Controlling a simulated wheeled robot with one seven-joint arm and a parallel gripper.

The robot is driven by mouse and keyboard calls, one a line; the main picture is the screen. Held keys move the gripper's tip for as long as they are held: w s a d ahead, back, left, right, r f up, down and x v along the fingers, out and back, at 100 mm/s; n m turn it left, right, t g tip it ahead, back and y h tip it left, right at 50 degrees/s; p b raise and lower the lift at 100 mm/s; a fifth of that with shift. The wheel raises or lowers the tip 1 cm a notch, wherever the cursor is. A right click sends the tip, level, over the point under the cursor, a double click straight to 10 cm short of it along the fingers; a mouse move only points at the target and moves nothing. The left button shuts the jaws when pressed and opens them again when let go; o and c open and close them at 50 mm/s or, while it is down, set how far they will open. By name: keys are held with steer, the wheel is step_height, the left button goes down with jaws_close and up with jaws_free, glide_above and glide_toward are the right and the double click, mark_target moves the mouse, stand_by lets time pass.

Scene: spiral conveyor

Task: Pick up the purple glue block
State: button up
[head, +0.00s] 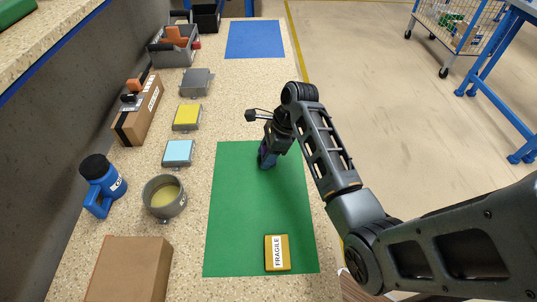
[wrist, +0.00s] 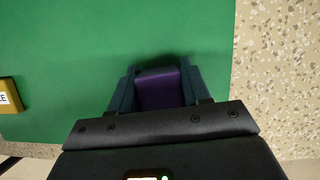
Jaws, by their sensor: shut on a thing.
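The purple glue block (wrist: 160,97) sits between the two fingers of my gripper (wrist: 160,84) in the wrist view, with a finger against each side. My gripper is shut on it. In the head view my gripper (head: 267,158) points down over the far part of the green mat (head: 235,225).
A yellow FRAGILE block (head: 277,252) lies on the near part of the mat. Left of the mat are a pot (head: 164,197), a blue bottle (head: 102,183), a cardboard box (head: 130,268) and trays with a light-blue sponge (head: 178,151) and a yellow sponge (head: 187,116). A blue mat (head: 255,39) lies clear behind.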

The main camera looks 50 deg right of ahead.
steer(key=shift+c, duration=0.7)
steer(key=shift+r, duration=0.45)
steer(key=v, duration=0.4)
steer(key=shift+w+a, duration=0.2)
steer(key=shift+w, duration=0.1)
steer(key=s+d+r+p, duration=0.3)
steer(key=s+d+r, duration=0.3)
steer(key=s, duration=0.2)
steer(key=shift+s+d+r+p, duration=0.2)
steer(key=shift+s+p, duration=0.1)
steer(key=shift+p, duration=0.1)
